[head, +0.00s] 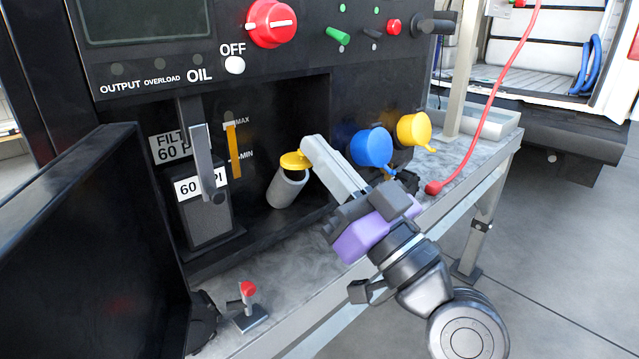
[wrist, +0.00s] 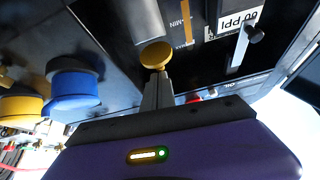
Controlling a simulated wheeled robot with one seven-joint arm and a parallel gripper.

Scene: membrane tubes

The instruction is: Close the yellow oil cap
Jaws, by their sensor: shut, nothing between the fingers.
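The yellow oil cap (head: 295,160) is at the top of a short, tilted grey filler tube (head: 287,190) in the machine's dark recess. I cannot tell whether it sits fully down on the tube. My gripper (head: 308,143) is shut and empty, with its fingertips at the cap's upper right edge. In the wrist view the round cap (wrist: 155,54) shows just beyond the tips of the closed fingers (wrist: 157,78). Contact between them is not clear.
A blue cap (head: 371,147) and a larger yellow cap (head: 414,130) stand right of my gripper. A lever (head: 203,165) and level gauge (head: 234,150) are on the left. A red-tipped switch (head: 247,290) stands on the grey ledge (head: 300,275). A red hose (head: 490,110) hangs at right.

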